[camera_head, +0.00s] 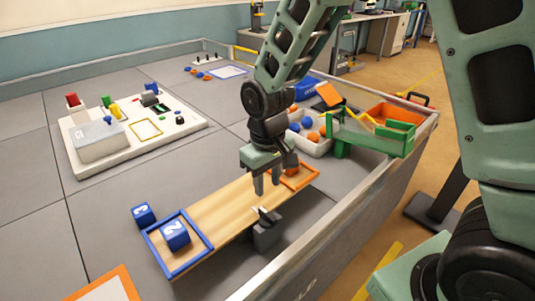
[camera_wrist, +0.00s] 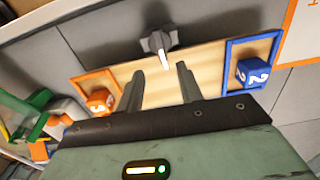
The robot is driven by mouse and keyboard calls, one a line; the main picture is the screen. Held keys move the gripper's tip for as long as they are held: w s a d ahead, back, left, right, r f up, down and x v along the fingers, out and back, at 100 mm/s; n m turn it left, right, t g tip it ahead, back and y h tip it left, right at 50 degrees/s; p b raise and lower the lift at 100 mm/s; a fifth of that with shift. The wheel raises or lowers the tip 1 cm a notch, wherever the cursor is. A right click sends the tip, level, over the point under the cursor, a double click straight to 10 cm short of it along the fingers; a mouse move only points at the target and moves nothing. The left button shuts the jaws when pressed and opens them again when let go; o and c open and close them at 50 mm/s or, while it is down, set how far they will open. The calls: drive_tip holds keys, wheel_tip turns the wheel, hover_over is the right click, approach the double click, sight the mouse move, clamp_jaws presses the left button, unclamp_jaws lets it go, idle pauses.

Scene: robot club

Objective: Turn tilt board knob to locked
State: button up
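The tilt board (camera_head: 225,207) is a long wooden plank with a blue frame at one end and an orange frame at the other. Its dark grey knob (camera_head: 268,235) with a white pointer sits at the middle of the long side near the table edge. In the wrist view the knob (camera_wrist: 155,43) is beyond the fingertips, and its pointer slants down toward the plank. No lock marking is readable. My gripper (camera_head: 266,190) hangs over the plank beside the knob, apart from it. In the wrist view its two fingers (camera_wrist: 160,75) are spread with nothing between them.
A blue cube (camera_head: 176,236) marked 2 lies in the blue frame, with another blue cube (camera_head: 143,214) outside it. An orange cube (camera_wrist: 99,102) is at the orange end. A ball bin and green tray (camera_head: 375,138) stand right.

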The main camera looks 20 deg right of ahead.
wheel_tip(320, 180, up, 7)
idle(0.3)
drive_tip(key=shift+a+r+p, duration=0.1)
drive_tip(key=shift+r+p, duration=0.05)
drive_tip(key=shift+p, duration=0.15)
